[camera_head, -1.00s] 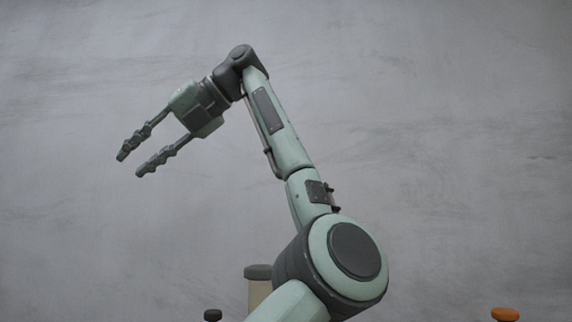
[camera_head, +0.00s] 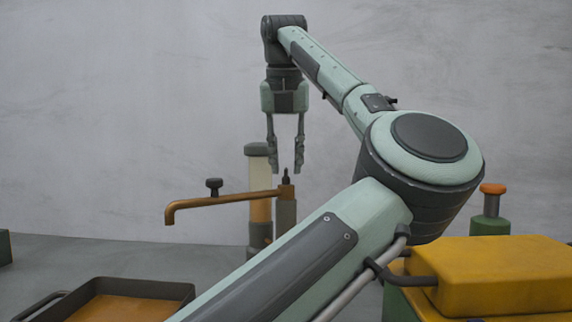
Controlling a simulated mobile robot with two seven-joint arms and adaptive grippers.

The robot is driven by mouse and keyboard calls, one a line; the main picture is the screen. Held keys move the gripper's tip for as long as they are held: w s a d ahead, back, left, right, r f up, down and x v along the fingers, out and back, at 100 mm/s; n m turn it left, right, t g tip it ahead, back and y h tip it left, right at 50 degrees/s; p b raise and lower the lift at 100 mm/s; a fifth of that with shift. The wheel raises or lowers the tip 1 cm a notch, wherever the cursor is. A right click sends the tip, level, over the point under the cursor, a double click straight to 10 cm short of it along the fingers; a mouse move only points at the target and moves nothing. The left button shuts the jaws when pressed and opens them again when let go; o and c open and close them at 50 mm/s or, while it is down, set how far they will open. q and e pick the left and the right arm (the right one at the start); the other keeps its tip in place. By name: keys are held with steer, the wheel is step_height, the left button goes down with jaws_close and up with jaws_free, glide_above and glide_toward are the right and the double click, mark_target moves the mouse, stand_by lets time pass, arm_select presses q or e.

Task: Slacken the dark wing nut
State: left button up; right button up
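A small dark pointed piece (camera_head: 286,176) on the post shows between the fingertips; I see no contact. A copper-brown bent arm (camera_head: 235,199) reaches left from the post. A dark T-shaped knob (camera_head: 214,186) stands upright on this arm, left of the gripper. I cannot tell for sure which dark piece is the wing nut. My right gripper is not in view.
A pale, dark-capped cylinder (camera_head: 257,172) stands just left of the post. A dark-rimmed tray (camera_head: 150,289) is at the lower left. A yellow block (camera_head: 500,277) and an orange-capped post (camera_head: 493,190) are at the right. My forearm covers the lower middle.

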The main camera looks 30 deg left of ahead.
arm_select(q)
steer(key=shift+w+a+f, duration=0.1)
steer(key=shift+f, duration=0.3)
jaws_close()
